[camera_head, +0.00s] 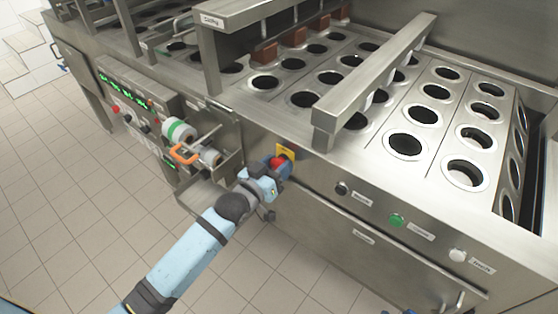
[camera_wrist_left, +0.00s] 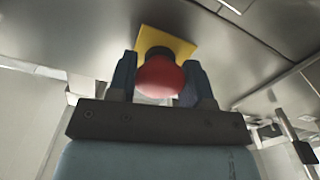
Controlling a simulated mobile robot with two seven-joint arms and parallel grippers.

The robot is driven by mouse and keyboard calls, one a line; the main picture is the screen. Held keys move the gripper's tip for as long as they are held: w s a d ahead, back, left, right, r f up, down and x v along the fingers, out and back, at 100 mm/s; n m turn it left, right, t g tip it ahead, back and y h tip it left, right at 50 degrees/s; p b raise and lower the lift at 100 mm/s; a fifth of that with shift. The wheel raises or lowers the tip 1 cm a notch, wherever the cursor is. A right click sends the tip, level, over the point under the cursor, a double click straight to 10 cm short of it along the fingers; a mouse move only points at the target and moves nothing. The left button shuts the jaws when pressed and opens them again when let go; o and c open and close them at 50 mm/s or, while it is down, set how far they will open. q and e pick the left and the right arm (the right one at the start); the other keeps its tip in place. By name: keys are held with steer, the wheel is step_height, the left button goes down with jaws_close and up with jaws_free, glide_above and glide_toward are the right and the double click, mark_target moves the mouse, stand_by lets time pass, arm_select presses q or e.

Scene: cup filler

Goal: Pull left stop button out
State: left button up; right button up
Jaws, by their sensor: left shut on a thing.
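The left stop button (camera_head: 277,163) is a red mushroom knob on a yellow plate (camera_head: 286,151) on the machine's front panel. My left gripper (camera_head: 278,169) is at the button, its arm coming in from the lower left. In the left wrist view the red knob (camera_wrist_left: 160,76) sits between the two dark fingers (camera_wrist_left: 160,82) of my left gripper, which are shut on it. The black collar of the button shows behind the knob against the yellow plate (camera_wrist_left: 167,40). My right gripper is not clearly in view; only small blue bits show at the bottom edge.
Black (camera_head: 341,188), green (camera_head: 396,220) and white (camera_head: 457,255) buttons line the panel to the right. Left of my gripper, rollers (camera_head: 180,131) and an orange handle (camera_head: 184,153) stick out from the machine. The tiled floor (camera_head: 70,200) in front is clear.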

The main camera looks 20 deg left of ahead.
arm_select(q)
steer(key=shift+s+f, duration=0.15)
steer(key=o, duration=1.2)
steer(key=shift+o, duration=0.4)
steer(key=shift+s+a, duration=0.1)
steer(key=shift+s, duration=0.05)
steer(key=v, duration=1.4)
